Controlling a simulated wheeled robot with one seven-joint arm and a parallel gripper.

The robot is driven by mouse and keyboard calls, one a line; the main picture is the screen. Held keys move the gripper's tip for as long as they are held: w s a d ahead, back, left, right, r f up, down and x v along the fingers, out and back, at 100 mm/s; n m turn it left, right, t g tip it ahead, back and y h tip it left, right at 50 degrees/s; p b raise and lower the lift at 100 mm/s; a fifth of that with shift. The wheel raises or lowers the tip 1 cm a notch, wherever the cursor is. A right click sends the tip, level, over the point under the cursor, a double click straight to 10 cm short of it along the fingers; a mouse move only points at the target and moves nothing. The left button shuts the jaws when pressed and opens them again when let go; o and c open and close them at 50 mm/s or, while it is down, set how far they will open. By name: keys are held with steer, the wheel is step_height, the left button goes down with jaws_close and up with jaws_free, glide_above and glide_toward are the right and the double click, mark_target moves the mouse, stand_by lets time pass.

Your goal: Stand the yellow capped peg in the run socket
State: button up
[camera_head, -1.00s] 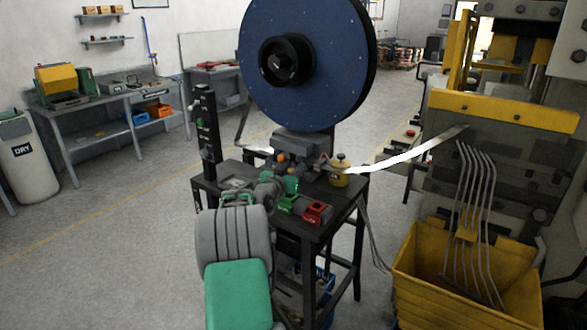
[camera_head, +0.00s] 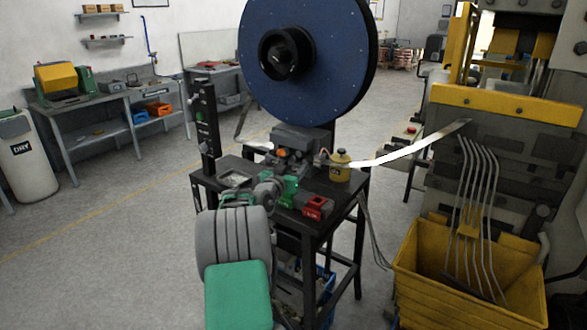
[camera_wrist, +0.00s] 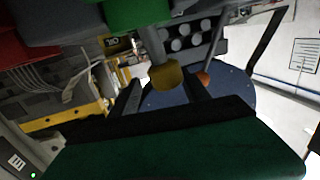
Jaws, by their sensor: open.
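The yellow-capped peg shows in the wrist view as a grey stem with a yellow cap (camera_wrist: 167,76). Its stem reaches to the green block (camera_wrist: 135,12); I cannot tell whether it stands in it or behind it. My gripper (camera_wrist: 163,90) is open, its dark fingers either side of the cap with gaps visible. In the head view the green block (camera_head: 289,190) and a red block (camera_head: 318,207) sit side by side on the dark table's front edge. My arm end hides part of that area. I cannot read which socket is marked run.
A yellow can (camera_head: 340,169) stands at the table's right. A blue reel (camera_head: 300,60) rises behind the table. An orange-topped stem (camera_wrist: 203,79) is close to the right finger in the wrist view. A yellow bin (camera_head: 440,285) and press stand to the right.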

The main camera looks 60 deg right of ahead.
steer(key=a+b, duration=0.2)
steer(key=a, duration=0.5)
steer(key=shift+s+a+r, duration=0.15)
steer(key=shift+a+r, duration=0.05)
steer(key=shift+a, duration=0.2)
